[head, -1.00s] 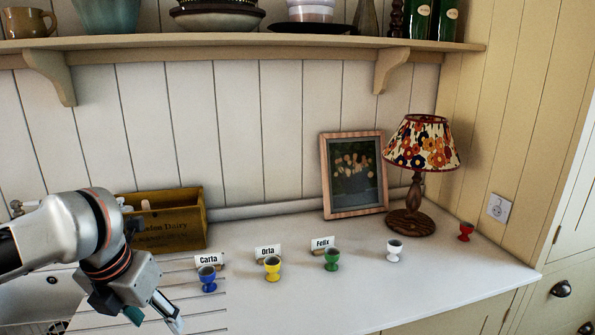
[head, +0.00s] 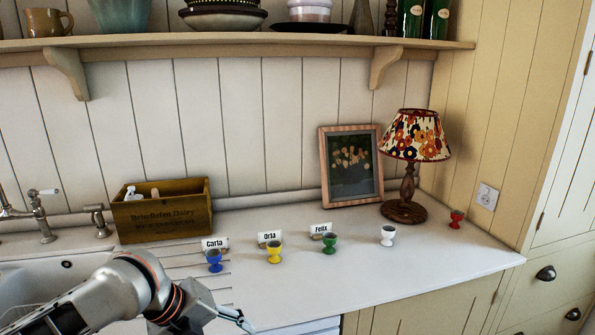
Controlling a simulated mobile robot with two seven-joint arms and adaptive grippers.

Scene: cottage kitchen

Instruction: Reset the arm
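My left arm reaches in from the bottom left of the head view. Its gripper (head: 238,318) is at the bottom edge, in front of the counter and below the blue egg cup. The gripper is partly cut off and I cannot tell whether its fingers are apart. I see nothing held in it. My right gripper is not in view. A blue egg cup (head: 214,261), a yellow one (head: 274,252) and a green one (head: 329,243) stand by name cards Carla (head: 215,243), Orla (head: 270,237) and Felix (head: 320,229).
A white egg cup (head: 387,236) and a red one (head: 456,219) stand farther right on the counter (head: 350,275). A lamp (head: 406,195), a picture frame (head: 351,170) and a wooden crate (head: 160,213) stand at the back. The sink (head: 50,275) is left; a shelf (head: 240,45) runs above.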

